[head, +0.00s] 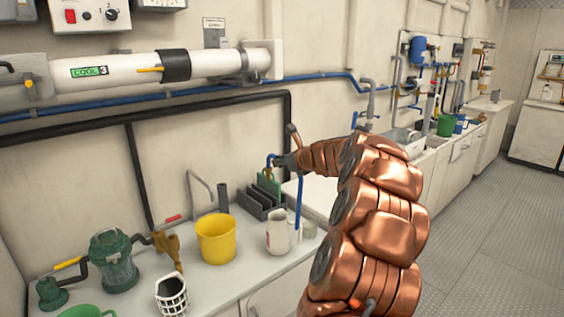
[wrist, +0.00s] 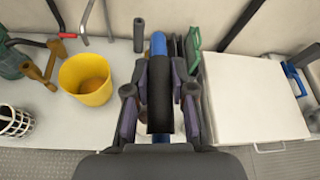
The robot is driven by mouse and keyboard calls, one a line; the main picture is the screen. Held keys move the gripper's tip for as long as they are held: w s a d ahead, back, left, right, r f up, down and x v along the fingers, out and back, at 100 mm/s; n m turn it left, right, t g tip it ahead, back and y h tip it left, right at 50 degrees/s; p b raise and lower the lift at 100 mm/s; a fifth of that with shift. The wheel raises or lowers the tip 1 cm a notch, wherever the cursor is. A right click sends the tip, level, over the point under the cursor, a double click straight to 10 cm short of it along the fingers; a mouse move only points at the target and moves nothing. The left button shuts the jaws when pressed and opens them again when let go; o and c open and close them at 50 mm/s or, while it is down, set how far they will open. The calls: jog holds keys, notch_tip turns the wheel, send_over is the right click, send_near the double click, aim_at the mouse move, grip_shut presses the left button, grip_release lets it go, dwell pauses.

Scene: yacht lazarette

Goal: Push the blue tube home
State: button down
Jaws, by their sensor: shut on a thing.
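The blue tube (head: 298,203) hangs down from my gripper (head: 284,161) in the head view, above the workbench, with a short bent piece (head: 270,160) at the gripper's tip. In the wrist view the blue tube (wrist: 158,43) runs between the fingers of my gripper (wrist: 161,85), with a dark sleeve (wrist: 160,100) around its middle. My gripper is shut on the tube at this sleeve. The tube's lower end is close to the white jug (head: 278,234); I cannot tell whether they touch. No socket for the tube can be made out.
A yellow bucket (head: 216,240), a dark slotted rack (head: 260,202), a green strainer (head: 113,262) and a white basket (head: 171,293) stand on the bench (head: 235,278). A white box-like top (wrist: 252,95) lies to the right. Pipes run along the wall; the grey floor (head: 490,220) is clear.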

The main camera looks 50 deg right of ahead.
jog(key=shift+w+a, duration=0.15)
jog(key=shift+w, duration=0.05)
jog(key=w+a+f+n+y, duration=0.2)
jog(key=a, duration=1.3)
jog(key=w+a+f+n+y, duration=0.1)
jog(key=w+a+f+y, duration=0.1)
jog(key=a, duration=1.4)
jog(key=w+a+f+n+y, duration=0.2)
jog(key=a+f, duration=0.1)
jog(key=a, duration=1.3)
jog(key=shift+w+a+n+y, duration=0.2)
jog(key=shift+w+n+y, duration=0.1)
jog(key=shift+w, duration=0.1)
jog(key=shift+f, duration=0.1)
